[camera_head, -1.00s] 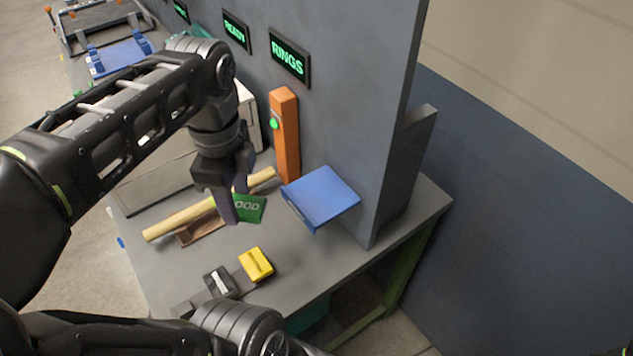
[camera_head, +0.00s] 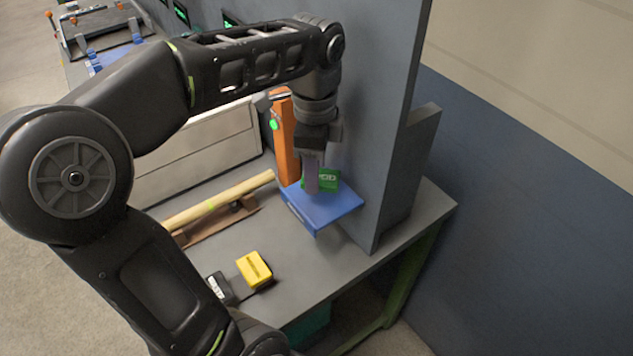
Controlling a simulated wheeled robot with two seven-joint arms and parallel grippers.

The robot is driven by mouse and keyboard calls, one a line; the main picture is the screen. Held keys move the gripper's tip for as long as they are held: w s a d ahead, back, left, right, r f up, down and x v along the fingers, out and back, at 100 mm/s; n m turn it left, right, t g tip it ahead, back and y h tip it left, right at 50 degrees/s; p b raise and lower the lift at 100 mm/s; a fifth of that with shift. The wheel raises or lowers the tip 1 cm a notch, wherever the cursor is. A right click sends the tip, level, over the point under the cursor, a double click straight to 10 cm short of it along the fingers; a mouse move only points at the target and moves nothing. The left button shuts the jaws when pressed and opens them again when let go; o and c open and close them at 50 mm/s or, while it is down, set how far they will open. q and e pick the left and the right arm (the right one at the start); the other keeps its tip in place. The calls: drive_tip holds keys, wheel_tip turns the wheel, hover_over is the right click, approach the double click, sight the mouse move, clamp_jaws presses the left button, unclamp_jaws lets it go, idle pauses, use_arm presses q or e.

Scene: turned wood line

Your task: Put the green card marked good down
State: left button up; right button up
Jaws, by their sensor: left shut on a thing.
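The green card (camera_head: 328,180) with white lettering, partly hidden by a finger, is in my left gripper (camera_head: 312,187). My left gripper is shut on the card and points down over the blue shelf (camera_head: 322,209) on the grey wall panel. The card is just above or touching the shelf; I cannot tell which. My right gripper is not in view.
An orange post (camera_head: 286,142) with a green light stands just left of the shelf. A pale wooden rod (camera_head: 222,201) lies on a brown rest. A yellow block (camera_head: 254,269) and a black block (camera_head: 219,287) sit near the front. The bench (camera_head: 290,255) between is clear.

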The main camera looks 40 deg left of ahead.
use_arm(q)
wheel_tip(320, 180, down, 3)
drive_tip(key=shift+s+r+p, duration=0.1)
drive_tip(key=shift+r+p, duration=0.05)
drive_tip(key=shift+p, duration=0.25)
drive_tip(key=shift+w+f+p, duration=0.25)
drive_tip(key=shift+f+p, duration=0.1)
drive_tip(key=shift+f, duration=0.25)
drive_tip(key=shift+f, duration=0.25)
drive_tip(key=o, duration=1.3)
drive_tip(key=shift+r, duration=0.2)
drive_tip(key=shift+r, duration=3.8)
